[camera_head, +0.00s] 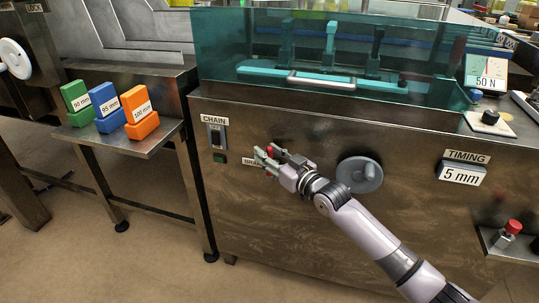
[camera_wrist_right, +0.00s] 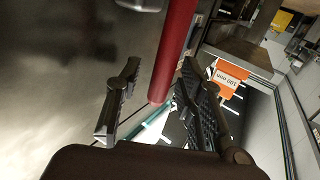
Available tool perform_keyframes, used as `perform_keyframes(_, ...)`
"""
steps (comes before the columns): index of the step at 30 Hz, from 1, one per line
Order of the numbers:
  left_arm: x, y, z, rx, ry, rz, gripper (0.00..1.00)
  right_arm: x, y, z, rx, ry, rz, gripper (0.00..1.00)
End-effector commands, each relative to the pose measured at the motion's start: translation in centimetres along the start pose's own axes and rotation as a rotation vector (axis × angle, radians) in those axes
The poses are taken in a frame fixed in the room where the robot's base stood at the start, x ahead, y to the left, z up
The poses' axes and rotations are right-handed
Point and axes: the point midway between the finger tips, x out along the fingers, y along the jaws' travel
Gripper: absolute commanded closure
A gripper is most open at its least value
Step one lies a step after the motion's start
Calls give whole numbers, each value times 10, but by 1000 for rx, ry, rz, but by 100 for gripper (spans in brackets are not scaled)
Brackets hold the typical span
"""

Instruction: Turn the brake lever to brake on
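The brake lever shows in the right wrist view as a red bar (camera_wrist_right: 176,45) running from the top down between the fingers of my right gripper (camera_wrist_right: 150,115). It lies nearer the right finger, with a gap to the left one; I cannot tell whether it touches the right finger. In the head view my right gripper (camera_head: 267,161) is at the machine's front panel, over part of the BRAKE label (camera_head: 249,162). Only small bits of red (camera_head: 270,149) show there, and the gripper hides the rest of the lever. My left gripper is not in view.
A grey handwheel (camera_head: 359,174) sits right of my right gripper. A CHAIN switch (camera_head: 216,134) and green button (camera_head: 220,158) are to the left. A side shelf (camera_head: 150,143) holds green, blue and orange blocks. A teal transparent guard (camera_head: 240,50) covers the machine top.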

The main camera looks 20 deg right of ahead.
Motion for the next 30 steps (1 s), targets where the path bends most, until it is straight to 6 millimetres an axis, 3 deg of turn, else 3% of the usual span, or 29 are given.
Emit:
perform_keyframes(6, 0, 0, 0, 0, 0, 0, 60, 0, 0, 0, 0, 0, 0, 65)
perform_keyframes(22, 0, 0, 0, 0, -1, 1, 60, 0, 0, 0, 1, 0, 0, 100)
perform_keyframes(30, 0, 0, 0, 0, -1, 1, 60, 0, 0, 0, 1, -1, 0, 100)
